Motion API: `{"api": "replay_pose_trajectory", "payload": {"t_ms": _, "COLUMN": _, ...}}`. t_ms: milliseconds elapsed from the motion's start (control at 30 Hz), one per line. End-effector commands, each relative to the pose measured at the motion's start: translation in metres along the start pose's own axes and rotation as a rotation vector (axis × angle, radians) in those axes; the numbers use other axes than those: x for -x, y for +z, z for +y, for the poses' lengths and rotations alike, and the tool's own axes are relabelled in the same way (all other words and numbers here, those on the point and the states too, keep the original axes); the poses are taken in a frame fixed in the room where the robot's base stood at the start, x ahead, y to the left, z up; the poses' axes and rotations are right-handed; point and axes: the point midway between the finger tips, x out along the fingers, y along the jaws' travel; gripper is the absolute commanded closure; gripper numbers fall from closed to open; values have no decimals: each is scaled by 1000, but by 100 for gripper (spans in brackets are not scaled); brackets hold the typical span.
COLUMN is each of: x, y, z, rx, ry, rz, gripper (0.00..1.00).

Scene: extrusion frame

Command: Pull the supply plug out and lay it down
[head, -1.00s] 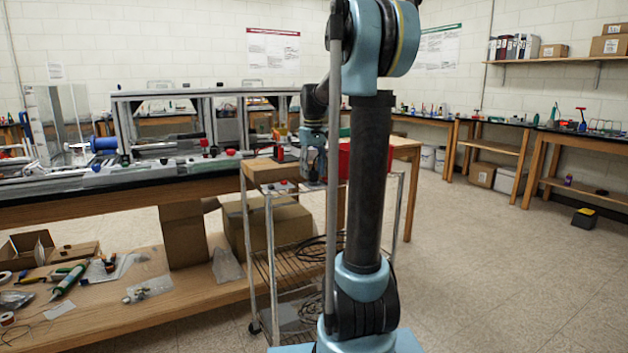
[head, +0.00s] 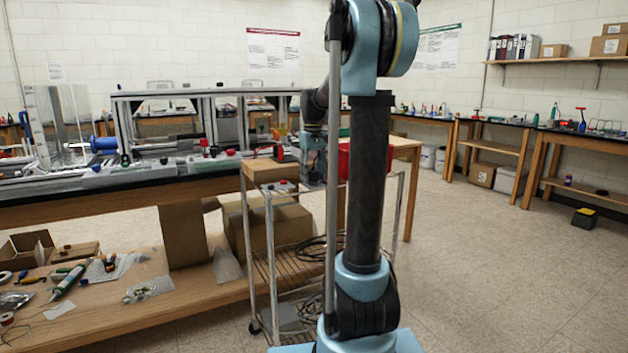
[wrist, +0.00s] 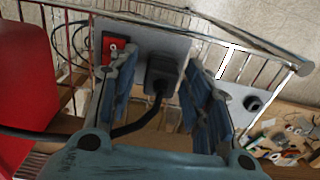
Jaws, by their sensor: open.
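The supply plug (wrist: 162,76) is a black plug in a grey plate, with a black cable (wrist: 135,124) curving down and left from it in the wrist view. It appears seated in the plate. My gripper (wrist: 160,66) is open, with one ribbed blue finger on each side of the plug; I cannot tell whether either finger touches it. In the head view my gripper (head: 313,168) hangs low over the wire cart, and the plug cannot be made out there.
A red switch (wrist: 115,47) sits on the plate, close to the left finger. A red bin (wrist: 24,85) stands at the left. The cart's metal rail (wrist: 205,38) runs behind the plate. A grey surface with a dark round part (wrist: 252,102) and white outline lies right.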

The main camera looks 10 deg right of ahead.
Motion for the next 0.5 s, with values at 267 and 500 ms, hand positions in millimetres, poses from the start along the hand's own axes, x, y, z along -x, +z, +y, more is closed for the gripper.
{"api": "replay_pose_trajectory", "payload": {"t_ms": 267, "x": 0, "y": 0, "z": 0, "rx": 0, "ry": 0, "rz": 0, "gripper": 55}}
{"api": "replay_pose_trajectory", "payload": {"t_ms": 500, "x": 0, "y": 0, "z": 0, "rx": 0, "ry": 0, "rz": 0, "gripper": 71}}
